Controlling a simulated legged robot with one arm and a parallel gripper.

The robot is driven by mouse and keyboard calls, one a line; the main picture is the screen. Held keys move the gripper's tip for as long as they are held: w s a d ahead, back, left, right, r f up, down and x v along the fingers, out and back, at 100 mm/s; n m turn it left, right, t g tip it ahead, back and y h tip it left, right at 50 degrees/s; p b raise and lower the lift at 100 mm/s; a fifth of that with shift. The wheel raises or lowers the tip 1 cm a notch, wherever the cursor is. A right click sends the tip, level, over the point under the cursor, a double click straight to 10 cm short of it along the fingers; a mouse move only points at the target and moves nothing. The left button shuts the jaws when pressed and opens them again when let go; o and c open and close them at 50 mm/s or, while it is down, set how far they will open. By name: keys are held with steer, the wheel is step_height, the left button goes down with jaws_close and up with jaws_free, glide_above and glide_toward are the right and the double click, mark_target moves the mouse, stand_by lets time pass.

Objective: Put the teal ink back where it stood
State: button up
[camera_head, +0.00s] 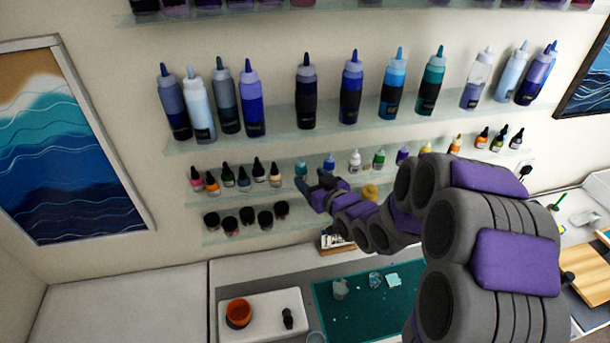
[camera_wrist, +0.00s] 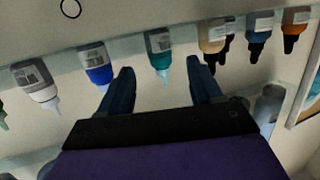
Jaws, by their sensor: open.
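The teal ink (camera_head: 300,168) is a small bottle with a light teal tip, standing on the middle glass shelf between a peach bottle and a blue one. In the wrist view, which is upside down, the teal ink (camera_wrist: 160,42) hangs between the lines of my two fingers. My gripper (camera_head: 320,182) is just in front of and slightly below the shelf in the head view. In the wrist view my gripper (camera_wrist: 161,66) is open, with nothing held between its fingers. I cannot tell how far the fingertips are from the bottle.
The blue bottle (camera_head: 330,162) and white bottle (camera_head: 354,160) stand close on one side, the peach bottle (camera_head: 275,174) on the other. Large bottles line the shelf (camera_head: 278,133) above. Below is a bench with a teal mat (camera_head: 345,312) and a white tray (camera_head: 265,318).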

steer(key=b+v, duration=0.4)
steer(key=v, duration=0.1)
steer(key=shift+s+d, duration=0.1)
steer(key=shift+d, duration=0.3)
steer(key=shift+a, duration=0.1)
